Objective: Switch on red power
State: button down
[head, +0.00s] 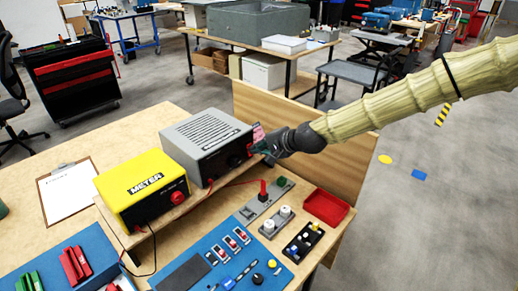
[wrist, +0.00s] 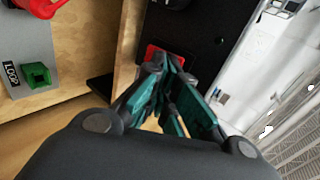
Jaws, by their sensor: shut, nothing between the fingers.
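The grey box (head: 208,140) with a vented top stands on a wooden shelf on the bench. A red switch (wrist: 152,55) shows on its black front panel (wrist: 205,40) in the wrist view, partly hidden by my fingers.
The yellow METER box (head: 143,187) stands left of the grey box. Below are a blue mat (head: 207,243) with several small switches, a grey plate with a red post (head: 263,191) and green block, which also shows in the wrist view (wrist: 37,75), and a red tray (head: 326,207). A wooden panel stands behind.

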dwell(0.4)
jog(key=v, duration=1.3)
jog(key=shift+s+d, duration=0.3)
